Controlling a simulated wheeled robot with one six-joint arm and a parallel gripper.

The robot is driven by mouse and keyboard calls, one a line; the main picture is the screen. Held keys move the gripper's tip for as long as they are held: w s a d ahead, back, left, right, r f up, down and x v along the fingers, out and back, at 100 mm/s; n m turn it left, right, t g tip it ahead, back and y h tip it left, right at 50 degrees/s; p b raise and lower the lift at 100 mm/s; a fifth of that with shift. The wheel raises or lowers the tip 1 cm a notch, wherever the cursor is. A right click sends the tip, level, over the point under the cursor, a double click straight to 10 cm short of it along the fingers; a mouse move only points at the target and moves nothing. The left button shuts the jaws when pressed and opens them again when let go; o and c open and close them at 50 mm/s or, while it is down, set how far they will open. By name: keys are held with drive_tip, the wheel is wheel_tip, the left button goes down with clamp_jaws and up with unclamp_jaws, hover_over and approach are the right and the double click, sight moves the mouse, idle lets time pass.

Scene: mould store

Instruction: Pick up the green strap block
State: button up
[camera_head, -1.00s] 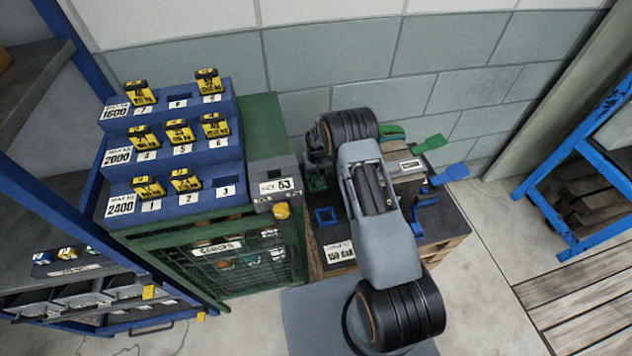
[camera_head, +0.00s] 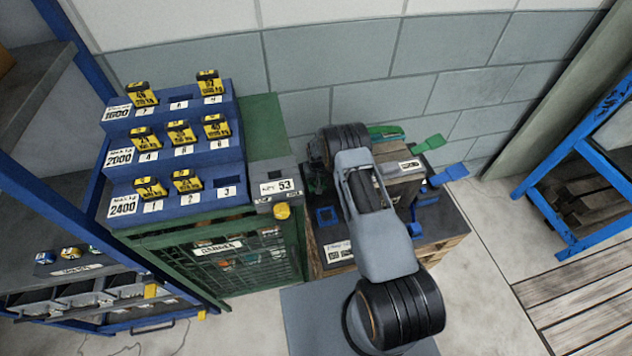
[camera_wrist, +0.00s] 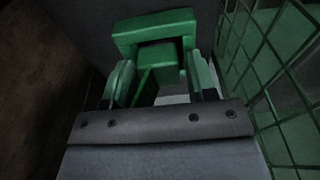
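The green strap block (camera_wrist: 155,55) shows in the wrist view as a block with a wider green bar (camera_wrist: 154,27) across its far side. My gripper (camera_wrist: 161,80) has one finger on each side of the block's narrower part. The fingers look apart, with a gap to the block, most clearly on the left. In the head view my arm hides most of the gripper, and only a little dark green shows beside it at the left.
A green mesh cage (camera_head: 215,258) stands close on the left, its mesh also near the right finger in the wrist view (camera_wrist: 275,70). A blue stepped rack (camera_head: 205,150) holds yellow tags. A box (camera_head: 400,183) with green and blue straps stands on the pallet (camera_head: 440,247).

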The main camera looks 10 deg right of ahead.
drive_tip(key=c, duration=0.6)
drive_tip(key=shift+r, duration=0.1)
wheel_tip(320, 180, up, 10)
drive_tip(key=shift+f+b, duration=0.1)
drive_tip(key=shift+b, duration=0.3)
